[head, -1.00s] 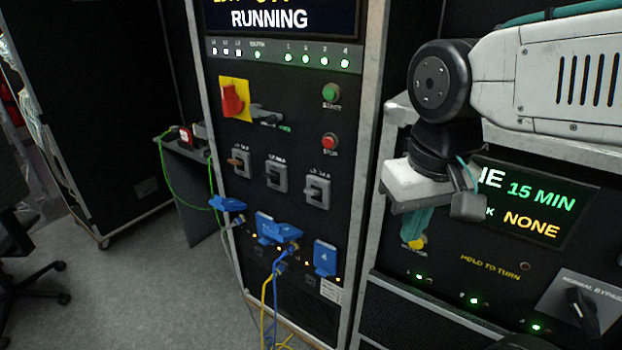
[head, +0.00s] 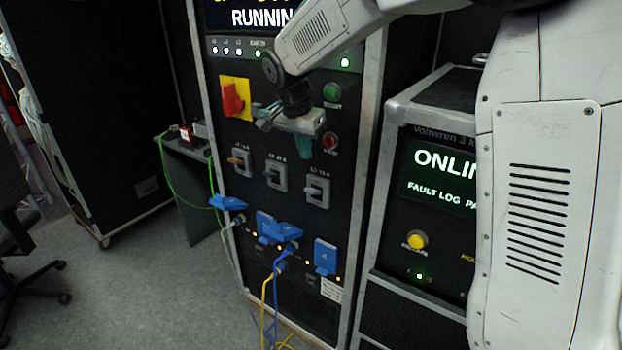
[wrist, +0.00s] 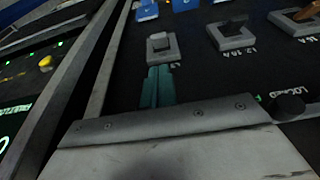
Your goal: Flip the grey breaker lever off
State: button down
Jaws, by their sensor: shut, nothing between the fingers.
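The grey breaker lever (head: 315,192) is on the rightmost of three small breakers in a row on the tall black panel. In the wrist view the grey lever (wrist: 158,42) stands on a pale square base, just beyond my fingertips. My gripper (head: 304,153) is in front of the panel, above that breaker, with its teal fingers shut and empty. In the wrist view my gripper (wrist: 158,72) points at the grey lever's base; I cannot tell whether it touches. The middle breaker (head: 276,176) has a dark lever and the left breaker (head: 239,162) an orange one.
A red rotary switch (head: 233,98) on a yellow plate is at upper left. A green button (head: 332,91) and a red stop button (head: 330,141) sit close to my gripper. Blue connectors (head: 270,228) with cables are below the breakers. A second cabinet (head: 425,110) stands at right.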

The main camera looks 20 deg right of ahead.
aim_at(313, 189)
jog(key=x, duration=1)
jog(key=shift+s, duration=0.1)
dwell(0.3)
